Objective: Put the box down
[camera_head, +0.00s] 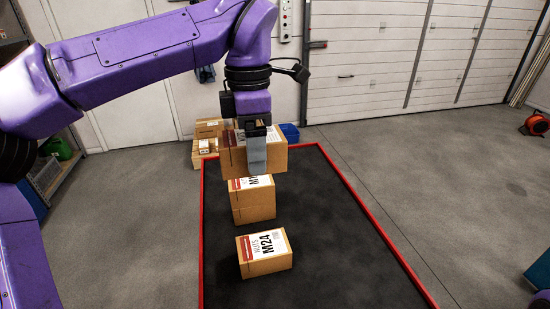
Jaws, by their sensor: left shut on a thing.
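My left gripper (256,150) points down and is shut on a brown cardboard box (277,160) with a reddish label and a white label. The held box overlaps the top of a second box (254,207) in the picture; I cannot tell whether the two touch. The second box stands on a black mat (330,250) with a red border, and its label is partly hidden by the held box. A third box (266,266), labelled M24, stands on the mat nearer to me, apart from the second. My right gripper is not in view.
More boxes (207,150) stand on the floor behind the mat at the left, with a blue bin (290,132) beside them. A shelf (50,178) stands at the left. The mat's right side is clear.

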